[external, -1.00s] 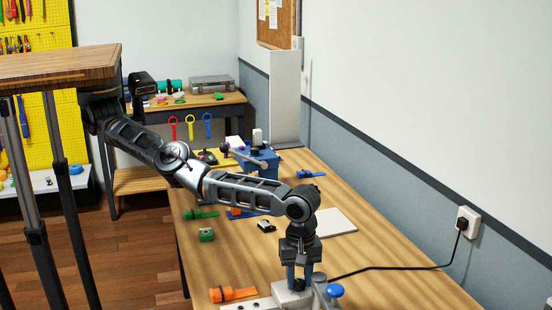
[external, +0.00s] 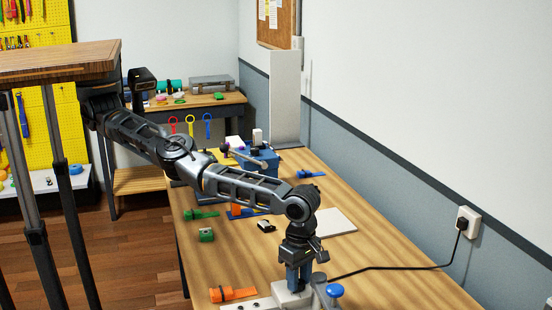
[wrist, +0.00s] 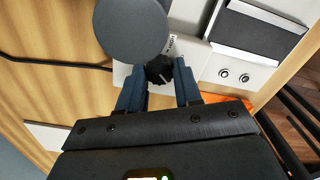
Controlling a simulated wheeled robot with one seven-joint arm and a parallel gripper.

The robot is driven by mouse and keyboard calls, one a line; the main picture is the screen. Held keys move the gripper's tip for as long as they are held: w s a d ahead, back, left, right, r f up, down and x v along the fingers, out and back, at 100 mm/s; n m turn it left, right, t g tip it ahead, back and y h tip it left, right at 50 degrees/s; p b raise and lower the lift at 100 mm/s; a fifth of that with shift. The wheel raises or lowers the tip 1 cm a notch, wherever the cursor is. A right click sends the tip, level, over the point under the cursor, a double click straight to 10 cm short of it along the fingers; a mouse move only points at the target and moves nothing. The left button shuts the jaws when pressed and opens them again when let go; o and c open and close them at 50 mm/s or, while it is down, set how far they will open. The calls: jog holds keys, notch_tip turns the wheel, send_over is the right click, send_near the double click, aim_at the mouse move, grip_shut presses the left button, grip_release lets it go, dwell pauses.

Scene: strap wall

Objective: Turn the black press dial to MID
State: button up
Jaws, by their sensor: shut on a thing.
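The black press dial (wrist: 158,71) sits on the light grey press body in the wrist view, with a pale pointer line on its face. In the external view my gripper (external: 298,280) points down at the press (external: 276,297) at the front of the bench; there the fingers hide the dial.
A large grey disc (wrist: 131,28) hangs close beside the dial. A blue knob (external: 335,291) stands right of my gripper, and a black cable (external: 400,268) runs to the wall socket. An orange strap (external: 233,294) lies left of the press.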

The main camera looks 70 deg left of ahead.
jog(key=n, duration=0.5)
jog(key=shift+d+n, duration=0.1)
jog(key=shift+n, duration=0.2)
jog(key=shift+n+b, duration=0.65)
jog(key=shift+n, duration=1.65)
jog(key=o, duration=1)
jog(key=shift+o, duration=0.2)
jog(key=shift+r, duration=3.95)
